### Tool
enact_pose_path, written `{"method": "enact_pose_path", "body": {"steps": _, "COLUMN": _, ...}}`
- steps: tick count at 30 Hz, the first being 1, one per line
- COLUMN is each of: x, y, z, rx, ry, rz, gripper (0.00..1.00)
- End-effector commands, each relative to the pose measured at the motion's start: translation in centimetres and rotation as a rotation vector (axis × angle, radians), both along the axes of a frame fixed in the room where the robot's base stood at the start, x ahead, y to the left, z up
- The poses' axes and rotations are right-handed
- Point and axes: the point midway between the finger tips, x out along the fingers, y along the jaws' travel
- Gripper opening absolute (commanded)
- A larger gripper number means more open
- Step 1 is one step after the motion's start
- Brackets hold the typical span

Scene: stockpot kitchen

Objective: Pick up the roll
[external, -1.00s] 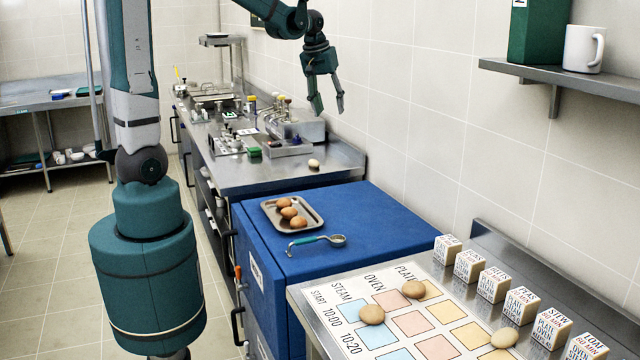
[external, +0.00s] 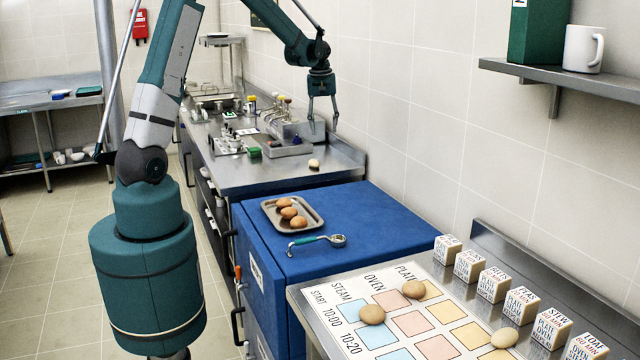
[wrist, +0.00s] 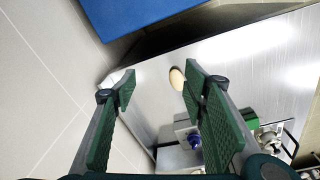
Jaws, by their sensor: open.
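A pale roll (external: 314,163) lies by itself on the near end of the steel counter (external: 262,176). In the wrist view the same pale roll (wrist: 177,78) lies between my fingertips in the picture, close to the right finger, which partly overlaps its edge. My gripper (external: 322,121) is open and empty, pointing down above the counter, higher than the roll and apart from it. My gripper's green finger pads (wrist: 160,84) stand wide apart in the wrist view. Three brown rolls (external: 288,213) lie in a metal tray (external: 268,206), and several more lie on a printed chart (external: 340,316).
A blue cabinet (external: 365,215) with a green-handled ladle (external: 318,241) stands in front of the counter. Metal equipment (external: 292,148) and small bottles crowd the counter behind the roll. The tiled wall is close on the right. Lettered cubes (external: 493,284) line the near bench.

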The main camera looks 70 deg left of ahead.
Motion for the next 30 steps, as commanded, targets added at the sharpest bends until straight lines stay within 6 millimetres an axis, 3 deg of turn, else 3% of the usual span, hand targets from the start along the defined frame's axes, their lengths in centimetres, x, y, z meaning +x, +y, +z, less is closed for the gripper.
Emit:
{"method": "enact_pose_path", "body": {"steps": 9, "x": 0.3, "y": 6.5, "z": -5.6, "rx": -0.036, "ry": 0.045, "rz": 0.133, "gripper": 0.43}}
{"method": "enact_pose_path", "body": {"steps": 15, "x": 0.0, "y": 9.5, "z": -8.5, "rx": -0.054, "ry": 0.068, "rz": 0.198, "gripper": 0.43}}
{"method": "enact_pose_path", "body": {"steps": 21, "x": -0.1, "y": 10.8, "z": -9.9, "rx": -0.062, "ry": 0.079, "rz": 0.227, "gripper": 0.43}}
{"method": "enact_pose_path", "body": {"steps": 30, "x": -0.2, "y": 11.0, "z": -10.1, "rx": -0.063, "ry": 0.080, "rz": 0.230, "gripper": 0.43}}
